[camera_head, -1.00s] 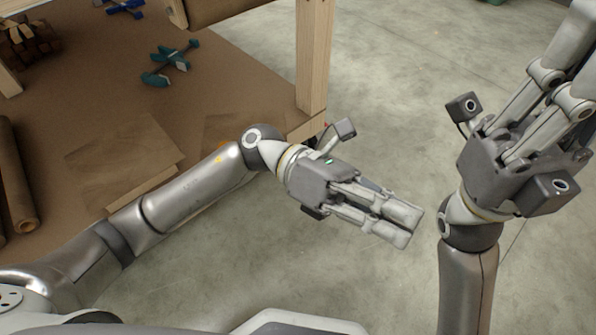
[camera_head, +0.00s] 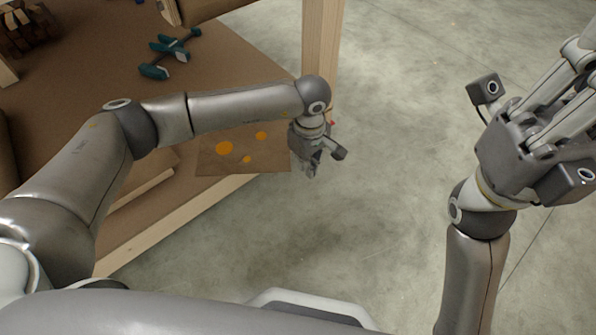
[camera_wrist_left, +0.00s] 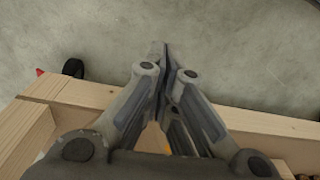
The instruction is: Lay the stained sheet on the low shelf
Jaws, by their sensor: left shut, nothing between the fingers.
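The stained sheet (camera_head: 215,162), brown with orange spots, lies flat on the brown low shelf (camera_head: 245,60) in the head view. Its right corner reaches over the pale wooden front rail. My left gripper (camera_head: 311,172) points down just right of the sheet, beside the wooden post. Its fingers are shut with nothing between them. In the left wrist view the shut fingers (camera_wrist_left: 165,55) reach past the rail over floor, and a speck of orange shows behind them. My right gripper (camera_head: 586,78) is raised at the right, its fingers apart and empty; their tips are partly cut off.
A wooden post (camera_head: 320,45) rises at the shelf's right corner, close to my left wrist. The concrete floor (camera_head: 410,150) between my arms is clear.

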